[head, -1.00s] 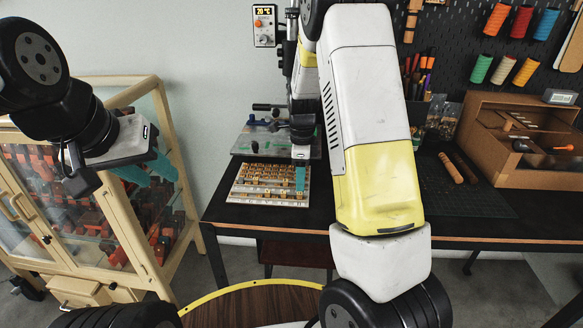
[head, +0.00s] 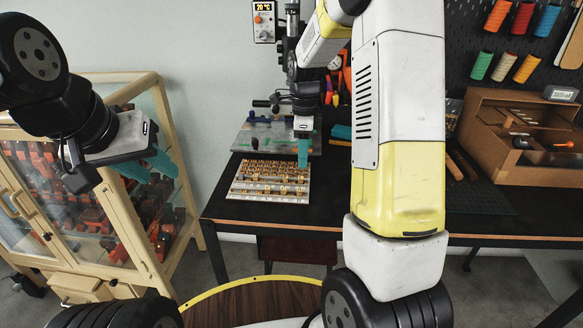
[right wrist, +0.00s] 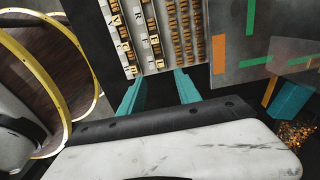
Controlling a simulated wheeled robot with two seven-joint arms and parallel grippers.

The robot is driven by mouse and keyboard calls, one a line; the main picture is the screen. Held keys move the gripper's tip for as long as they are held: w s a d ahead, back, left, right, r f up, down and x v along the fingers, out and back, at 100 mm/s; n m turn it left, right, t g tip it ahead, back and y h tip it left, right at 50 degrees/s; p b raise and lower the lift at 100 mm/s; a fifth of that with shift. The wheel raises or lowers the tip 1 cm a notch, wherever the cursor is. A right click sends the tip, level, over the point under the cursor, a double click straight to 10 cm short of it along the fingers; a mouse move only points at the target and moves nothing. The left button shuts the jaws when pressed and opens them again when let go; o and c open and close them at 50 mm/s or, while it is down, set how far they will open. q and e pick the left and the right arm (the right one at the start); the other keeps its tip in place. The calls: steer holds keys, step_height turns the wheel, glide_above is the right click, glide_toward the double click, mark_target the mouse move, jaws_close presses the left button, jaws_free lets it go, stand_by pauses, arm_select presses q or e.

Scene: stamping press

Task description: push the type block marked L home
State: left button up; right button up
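The type tray (head: 240,192) lies on the dark bench, with rows of small tan type blocks in it. In the right wrist view the tray (right wrist: 128,62) shows at the top, with light lettered blocks (right wrist: 140,30) in its left columns. I cannot tell which block is the L or how it sits. My right gripper (head: 303,155) is over the tray's right back part; in the right wrist view its teal fingers (right wrist: 159,80) stand apart at the tray's near edge, with nothing seen between them. My left gripper (head: 150,165) is open and empty, away to the left before the cabinet.
A grey plate (head: 255,137) with the press stands behind the tray. A wooden cabinet (head: 135,235) is at the left. A cardboard organiser (head: 490,165) stands at the right of the bench. My right arm hides part of the bench middle.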

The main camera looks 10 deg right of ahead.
mark_target(302, 178)
step_height(302, 178, down, 7)
steer(key=shift+w+f, duration=0.15)
steer(key=shift+f, duration=0.05)
steer(key=shift+c, duration=0.4)
jaws_close()
